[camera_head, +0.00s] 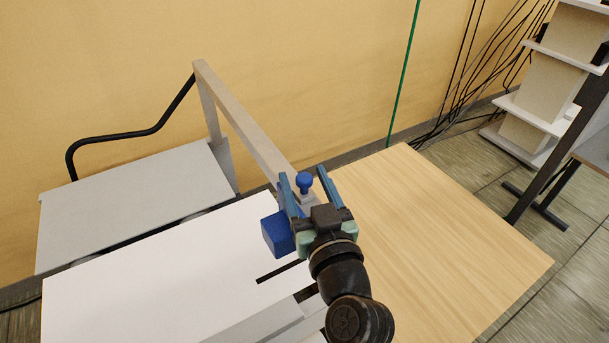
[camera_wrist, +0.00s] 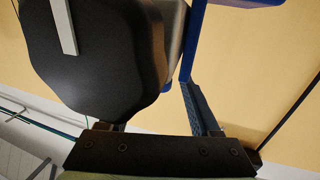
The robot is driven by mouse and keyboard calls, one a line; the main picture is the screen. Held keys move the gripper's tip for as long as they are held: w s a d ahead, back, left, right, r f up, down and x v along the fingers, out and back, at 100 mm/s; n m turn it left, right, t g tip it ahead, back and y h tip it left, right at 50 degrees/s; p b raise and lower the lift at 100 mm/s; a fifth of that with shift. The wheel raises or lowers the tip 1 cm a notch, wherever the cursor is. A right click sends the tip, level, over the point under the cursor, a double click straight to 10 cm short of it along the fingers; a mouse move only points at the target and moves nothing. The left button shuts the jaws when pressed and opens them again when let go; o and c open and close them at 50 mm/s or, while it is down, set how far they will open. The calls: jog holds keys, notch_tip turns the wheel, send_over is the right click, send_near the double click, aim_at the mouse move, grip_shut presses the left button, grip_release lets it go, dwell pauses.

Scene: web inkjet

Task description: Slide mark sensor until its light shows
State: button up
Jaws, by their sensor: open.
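The mark sensor appears as a blue block (camera_head: 278,235) beside the end of a grey overhead beam (camera_head: 243,118), above the white web (camera_head: 165,265). A small blue knob (camera_head: 304,181) stands on a grey mount at the beam's near end. My gripper (camera_head: 308,182) is open, and its two blue fingers appear on either side of the knob in the head view. I cannot tell whether they touch it. In the wrist view one finger (camera_wrist: 202,108) shows, and a large dark rounded part (camera_wrist: 105,60) hides the other. I see no lit light.
A black mark (camera_head: 279,271) lies on the web below the blue block. A grey panel (camera_head: 130,200) is at the left, with a black hose (camera_head: 125,135) behind. A bare wooden tabletop (camera_head: 445,235) extends right. A shelf unit (camera_head: 560,70) stands at the back right.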

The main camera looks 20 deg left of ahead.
jog(key=shift+w+a, duration=0.2)
jog(key=shift+w, duration=0.05)
grip_shut()
dwell(1.4)
